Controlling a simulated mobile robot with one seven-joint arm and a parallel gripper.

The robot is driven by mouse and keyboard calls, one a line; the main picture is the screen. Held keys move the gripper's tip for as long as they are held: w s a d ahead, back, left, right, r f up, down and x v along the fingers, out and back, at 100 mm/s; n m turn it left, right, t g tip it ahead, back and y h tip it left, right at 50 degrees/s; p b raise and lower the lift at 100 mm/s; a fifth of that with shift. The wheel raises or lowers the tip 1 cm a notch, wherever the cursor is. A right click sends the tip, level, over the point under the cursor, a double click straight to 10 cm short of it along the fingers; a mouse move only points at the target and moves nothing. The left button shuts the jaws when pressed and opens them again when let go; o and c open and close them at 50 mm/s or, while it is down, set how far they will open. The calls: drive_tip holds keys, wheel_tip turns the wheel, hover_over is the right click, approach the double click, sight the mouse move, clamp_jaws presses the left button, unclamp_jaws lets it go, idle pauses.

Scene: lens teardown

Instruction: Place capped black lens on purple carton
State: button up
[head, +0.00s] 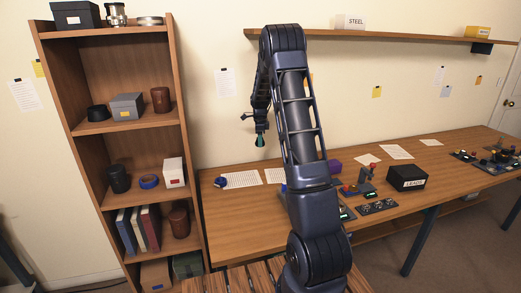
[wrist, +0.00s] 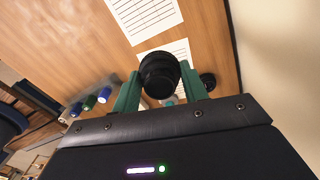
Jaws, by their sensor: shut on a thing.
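My gripper (head: 260,141) hangs in the air over the left part of the long table, near the back wall. In the wrist view its two green fingers are shut on the black lens (wrist: 159,76), a dark ribbed cylinder held between the fingertips, above the table. The lens is too small to make out in the head view, and I cannot tell its cap apart from its body. The purple carton (head: 334,166) stands on the table to the right of my arm, partly hidden behind it. I do not make it out in the wrist view.
The table (head: 404,171) bears paper sheets (head: 240,180), a dark blue round thing (head: 221,182), a black labelled box (head: 407,178) and control panels (head: 373,207). A loaded bookcase (head: 140,144) stands at left. A wall shelf (head: 402,38) runs above the table.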

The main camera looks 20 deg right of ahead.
drive_tip(key=shift+r, duration=0.5)
drive_tip(key=shift+d, duration=0.4)
drive_tip(key=s+d+r+m, duration=0.15)
drive_tip(key=d+m, duration=0.45)
drive_tip(key=d, duration=1.3)
wheel_tip(320, 180, up, 4)
drive_tip(key=m, duration=0.7)
hover_over(332, 163)
drive_tip(key=f, duration=1.9)
drive_tip(key=shift+w+d+f, duration=0.1)
drive_tip(key=shift+w+d, duration=0.05)
drive_tip(key=shift+w, duration=0.1)
drive_tip(key=shift+f, duration=0.15)
drive_tip(key=o, duration=1.1)
drive_tip(key=shift+c, duration=0.2)
